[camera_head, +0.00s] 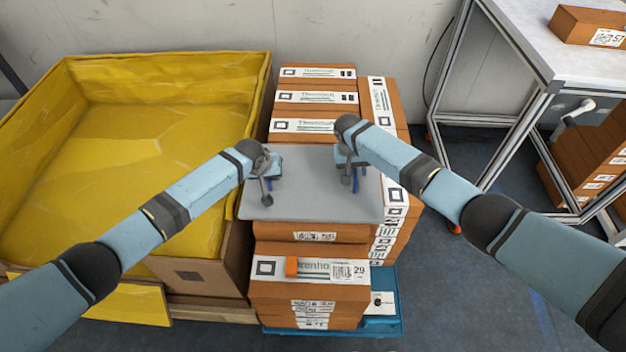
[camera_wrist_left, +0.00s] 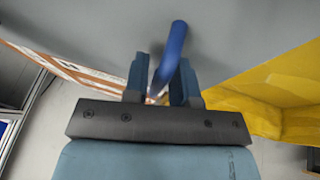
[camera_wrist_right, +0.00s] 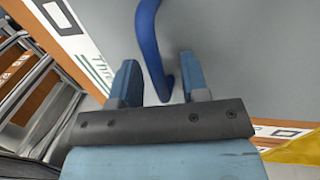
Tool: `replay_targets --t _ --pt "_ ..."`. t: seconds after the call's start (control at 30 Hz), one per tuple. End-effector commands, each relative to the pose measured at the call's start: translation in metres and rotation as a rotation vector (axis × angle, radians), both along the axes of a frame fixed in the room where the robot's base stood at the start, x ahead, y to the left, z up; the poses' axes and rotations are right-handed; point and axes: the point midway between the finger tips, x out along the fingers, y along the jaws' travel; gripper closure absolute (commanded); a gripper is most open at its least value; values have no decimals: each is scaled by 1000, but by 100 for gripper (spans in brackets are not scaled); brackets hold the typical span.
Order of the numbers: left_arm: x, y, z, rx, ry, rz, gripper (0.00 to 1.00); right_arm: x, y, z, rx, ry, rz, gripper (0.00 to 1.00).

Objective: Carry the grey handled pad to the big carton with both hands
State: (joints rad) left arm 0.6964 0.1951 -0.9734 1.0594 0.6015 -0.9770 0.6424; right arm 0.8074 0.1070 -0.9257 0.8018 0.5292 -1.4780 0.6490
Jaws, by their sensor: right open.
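The flat grey pad (camera_head: 310,205) lies on the stacked orange-brown boxes and has two blue handles. My left gripper (camera_head: 267,183) is over the pad's left part; in the left wrist view its handle (camera_wrist_left: 174,45) passes between the close-set fingers (camera_wrist_left: 162,85). I cannot tell whether they grip it. My right gripper (camera_head: 350,172) is over the right part, open, with the right handle (camera_wrist_right: 150,40) between its fingers (camera_wrist_right: 160,85) and a gap beside it. The big carton (camera_head: 205,272), lined with yellow, stands left of the stack.
The box stack (camera_head: 310,290) stands on a blue base (camera_head: 385,322). A metal-framed table (camera_head: 560,60) with a box (camera_head: 590,25) on it is at the right. The carton's inside looks empty. Floor is clear at the front right.

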Motion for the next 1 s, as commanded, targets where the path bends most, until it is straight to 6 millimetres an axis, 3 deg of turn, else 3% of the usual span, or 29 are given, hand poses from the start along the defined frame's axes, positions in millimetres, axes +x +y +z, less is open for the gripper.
replay_targets --t 0.07,0.17,0.23,0.67,1.0 --pt "0 0 0 0 0 0 77 0 0 0 0 0 0 61" --pt "0 0 0 0 0 0 100 0 0 0 0 0 0 84" --pt "0 0 0 0 0 0 100 0 0 0 0 0 0 100" --pt "0 0 4 0 0 0 100 0 0 4 0 0 -1 100" --pt "0 0 37 0 0 0 100 0 0 37 0 -1 -1 100"
